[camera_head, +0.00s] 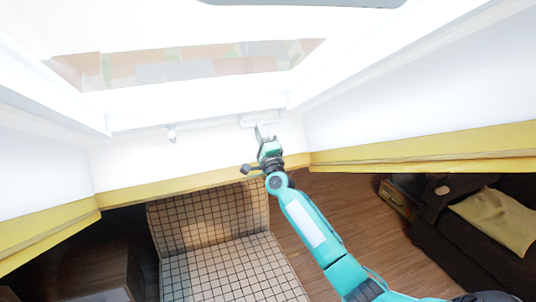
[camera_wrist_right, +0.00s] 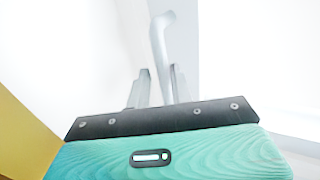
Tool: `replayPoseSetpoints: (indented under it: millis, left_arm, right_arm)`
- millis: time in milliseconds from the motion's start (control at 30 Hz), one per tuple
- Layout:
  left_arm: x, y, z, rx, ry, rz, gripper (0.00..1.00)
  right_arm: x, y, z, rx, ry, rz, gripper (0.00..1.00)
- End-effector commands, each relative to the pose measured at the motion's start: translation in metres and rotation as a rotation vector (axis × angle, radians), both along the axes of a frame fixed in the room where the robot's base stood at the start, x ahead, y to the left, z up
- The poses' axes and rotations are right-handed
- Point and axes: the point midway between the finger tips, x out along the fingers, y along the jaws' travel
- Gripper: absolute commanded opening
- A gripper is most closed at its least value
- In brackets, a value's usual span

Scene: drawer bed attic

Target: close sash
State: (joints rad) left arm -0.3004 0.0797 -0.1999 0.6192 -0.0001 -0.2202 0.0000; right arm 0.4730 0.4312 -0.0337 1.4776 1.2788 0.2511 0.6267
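The white roof window (camera_head: 200,95) fills the top of the head view, with a band of outdoor colours showing through it. I cannot tell how far its sash stands from the frame. A pale handle (camera_head: 262,120) sits at the window's lower edge. My right gripper (camera_head: 264,134) is raised at this handle. In the right wrist view, the curved handle bar (camera_wrist_right: 160,38) runs down between the two fingers of my right gripper (camera_wrist_right: 158,85). The fingers stand apart around it; whether both press on it is not clear. My left gripper is out of view.
A small white fitting (camera_head: 171,133) sits left of the handle. Yellow trim (camera_head: 400,148) runs along the wall's lower edge. Below are a checked seat (camera_head: 215,225), a dark sofa with a yellow cushion (camera_head: 497,217), a dark cabinet (camera_head: 90,270) and open wooden floor (camera_head: 345,215).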

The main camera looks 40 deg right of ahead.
Motion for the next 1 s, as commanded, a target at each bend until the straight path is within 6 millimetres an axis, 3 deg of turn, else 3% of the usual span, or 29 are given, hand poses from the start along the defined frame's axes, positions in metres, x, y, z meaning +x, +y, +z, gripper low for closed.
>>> replayPoseSetpoints:
  millis: [100, 600, 1000]
  left_arm:
    - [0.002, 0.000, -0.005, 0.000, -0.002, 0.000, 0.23]
    - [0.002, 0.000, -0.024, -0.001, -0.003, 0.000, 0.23]
    - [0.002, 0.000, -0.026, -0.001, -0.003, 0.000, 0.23]
  right_arm:
    - [-0.017, 0.005, -0.017, 0.003, 0.005, 0.001, 0.20]
    - [-0.092, 0.022, -0.058, -0.001, 0.003, 0.000, 0.20]
    - [-0.104, 0.024, -0.063, -0.001, 0.003, -0.001, 0.20]
